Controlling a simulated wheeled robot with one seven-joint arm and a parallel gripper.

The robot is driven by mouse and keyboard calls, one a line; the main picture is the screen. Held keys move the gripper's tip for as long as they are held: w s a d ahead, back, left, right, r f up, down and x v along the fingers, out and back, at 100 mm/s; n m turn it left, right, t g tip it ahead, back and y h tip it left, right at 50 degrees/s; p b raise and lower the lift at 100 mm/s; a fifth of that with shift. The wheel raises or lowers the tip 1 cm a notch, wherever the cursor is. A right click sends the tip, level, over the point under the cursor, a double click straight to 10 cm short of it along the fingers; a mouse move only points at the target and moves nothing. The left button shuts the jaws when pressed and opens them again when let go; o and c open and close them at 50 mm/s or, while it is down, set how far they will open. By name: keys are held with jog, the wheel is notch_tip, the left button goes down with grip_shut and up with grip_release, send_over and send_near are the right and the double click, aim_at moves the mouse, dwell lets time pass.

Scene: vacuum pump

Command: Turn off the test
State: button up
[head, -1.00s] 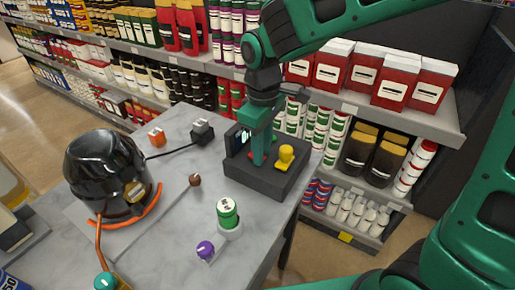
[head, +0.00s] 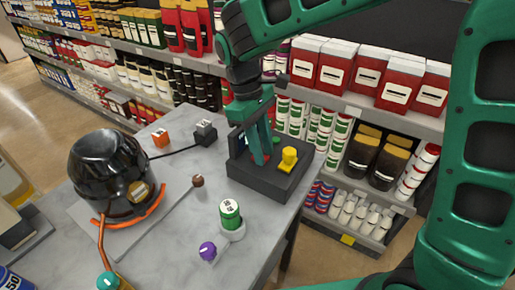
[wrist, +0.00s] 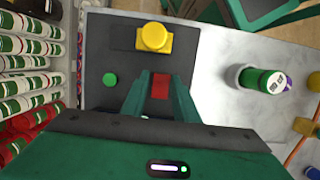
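A dark control box (head: 285,190) sits at the far right corner of the grey table. It carries a yellow knob (head: 289,155), a green round button (wrist: 110,79) and a red part (wrist: 160,84), likely a button. My gripper (head: 258,158) points down over the box. In the wrist view my gripper (wrist: 161,78) has its two fingers apart, with the red part visible between the tips. I cannot tell whether the tips touch it. The yellow knob also shows in the wrist view (wrist: 154,37), beyond the fingertips and clear of them.
A glossy black pump (head: 108,170) with an orange hose stands on the left of the table. Stocked shelves (head: 355,105) stand behind.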

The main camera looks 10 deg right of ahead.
jog(key=shift+o, duration=1.2)
jog(key=shift+w+d, duration=0.1)
jog(key=v, duration=1)
jog(key=shift+r, duration=0.35)
jog(key=s+d+f+m+y, duration=0.1)
jog(key=s+d+m, duration=0.25)
jog(key=d, duration=0.95)
jog(key=s+d+f+m, duration=0.1)
jog(key=s+d+m, duration=0.3)
jog(key=d, duration=0.9)
jog(key=s+d+f+m+t, duration=0.1)
jog(key=s+d+f+m, duration=0.2)
jog(key=s, duration=0.4)
jog(key=s+d+f+m+y, duration=0.1)
jog(key=s+d+f+m, duration=0.3)
jog(key=s+d+m, duration=0.2)
jog(key=shift+s+d+t+y, duration=0.3)
jog(key=shift+s+d+t, duration=0.1)
jog(key=shift+s, duration=0.65)
